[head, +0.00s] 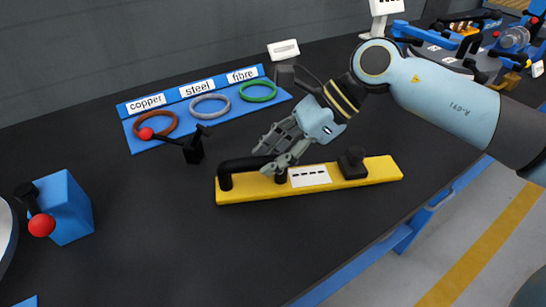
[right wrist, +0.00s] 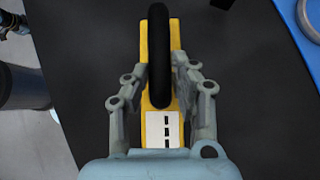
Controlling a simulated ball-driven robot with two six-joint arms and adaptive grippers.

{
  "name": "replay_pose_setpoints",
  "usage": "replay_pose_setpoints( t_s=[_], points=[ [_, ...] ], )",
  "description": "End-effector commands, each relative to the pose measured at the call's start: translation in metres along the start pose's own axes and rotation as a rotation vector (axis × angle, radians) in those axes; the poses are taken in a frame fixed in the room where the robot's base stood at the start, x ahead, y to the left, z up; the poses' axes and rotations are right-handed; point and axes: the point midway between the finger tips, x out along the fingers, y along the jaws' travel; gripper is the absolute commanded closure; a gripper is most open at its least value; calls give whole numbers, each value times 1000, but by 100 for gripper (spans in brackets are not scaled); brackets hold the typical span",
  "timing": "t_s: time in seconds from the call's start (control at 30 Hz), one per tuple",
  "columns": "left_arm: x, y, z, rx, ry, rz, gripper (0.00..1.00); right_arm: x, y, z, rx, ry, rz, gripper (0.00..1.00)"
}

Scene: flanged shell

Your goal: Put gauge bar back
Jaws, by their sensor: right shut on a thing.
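The gauge bar (head: 345,183) is a long yellow bar with a black arched handle (head: 245,164), a white label with black dashes and a black knob (head: 352,160). It lies across the dark table in the head view, and I cannot tell whether it touches the table. My right gripper (head: 277,168) comes down over the handle and is shut on it. In the right wrist view, the fingers (right wrist: 160,88) stand on both sides of the black handle (right wrist: 159,50), above the yellow bar (right wrist: 175,35). My left gripper is not in view.
A blue board (head: 143,146) holds brown, grey and green rings labelled copper, steel and fibre. A black stand (head: 193,152) with a red ball is in front of it. A blue block (head: 66,205) with a red ball stands at left. The front middle of the table (head: 170,245) is clear.

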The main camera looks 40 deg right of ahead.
Motion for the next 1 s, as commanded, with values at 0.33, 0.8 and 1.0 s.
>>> replay_pose_setpoints(
  t_s=[0.33,0.8,1.0],
  points=[
    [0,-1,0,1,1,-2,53,4,0,-3,-3,-1,-1,100],
    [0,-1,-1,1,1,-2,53,4,0,-4,-1,1,-1,52],
    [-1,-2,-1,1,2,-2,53,-10,0,-6,-3,6,-1,52]
  ],
)
